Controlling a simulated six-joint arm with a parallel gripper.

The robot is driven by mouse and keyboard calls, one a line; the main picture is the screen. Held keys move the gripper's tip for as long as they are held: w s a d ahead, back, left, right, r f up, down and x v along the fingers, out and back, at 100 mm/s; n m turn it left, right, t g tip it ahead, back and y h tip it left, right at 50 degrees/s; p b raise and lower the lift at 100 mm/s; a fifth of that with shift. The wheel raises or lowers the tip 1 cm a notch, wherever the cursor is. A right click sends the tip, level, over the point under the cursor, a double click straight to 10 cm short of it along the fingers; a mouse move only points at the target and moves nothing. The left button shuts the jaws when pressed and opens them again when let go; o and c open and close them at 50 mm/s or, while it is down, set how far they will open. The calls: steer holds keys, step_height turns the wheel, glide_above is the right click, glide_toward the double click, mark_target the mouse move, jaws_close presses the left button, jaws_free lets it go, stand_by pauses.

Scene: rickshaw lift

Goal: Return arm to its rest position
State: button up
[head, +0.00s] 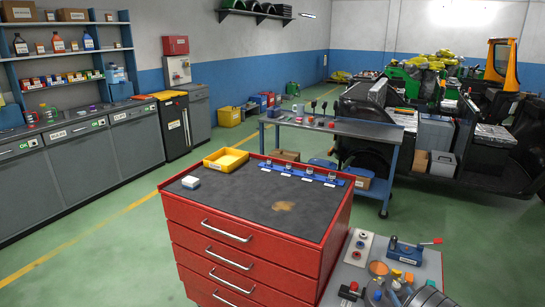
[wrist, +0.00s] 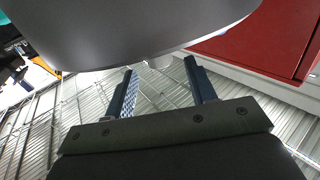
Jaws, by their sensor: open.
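In the wrist view my gripper (wrist: 162,88) shows with its two dark fingers apart and nothing between them. A large smooth grey rounded shape fills the top of that view in front of the fingertips; I cannot tell what it is. Light ribbed metal surfaces lie behind the fingers. My arm and gripper do not show in the head view, so the arm's pose cannot be told from there.
A vehicle stands at right. Green floor is open at left.

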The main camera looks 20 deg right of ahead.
mark_target(394, 288)
steer(key=w, duration=0.3)
steer(key=shift+w+d, duration=0.3)
steer(key=shift+w, duration=0.05)
steer(key=shift+s+m+h, duration=0.2)
steer(key=shift+m+h, duration=0.2)
steer(key=shift+h, duration=0.1)
steer(key=shift+a+m+g+h, duration=0.2)
steer(key=shift+m+g+h, duration=0.3)
steer(key=shift+m+h, duration=0.5)
steer(key=shift+w+a+m+g+h, duration=0.1)
steer(key=shift+m+g+h, duration=1.05)
steer(key=shift+h, duration=0.3)
steer(key=shift+w+a+m+g+h, duration=0.15)
steer(key=shift+m+g+h, duration=0.95)
steer(key=shift+h, duration=0.3)
steer(key=shift+w+a+m+g+h, duration=0.1)
steer(key=shift+m+g+h, duration=1)
steer(key=shift+h, duration=0.35)
steer(key=shift+v, duration=2.7)
steer(key=shift+w, duration=0.15)
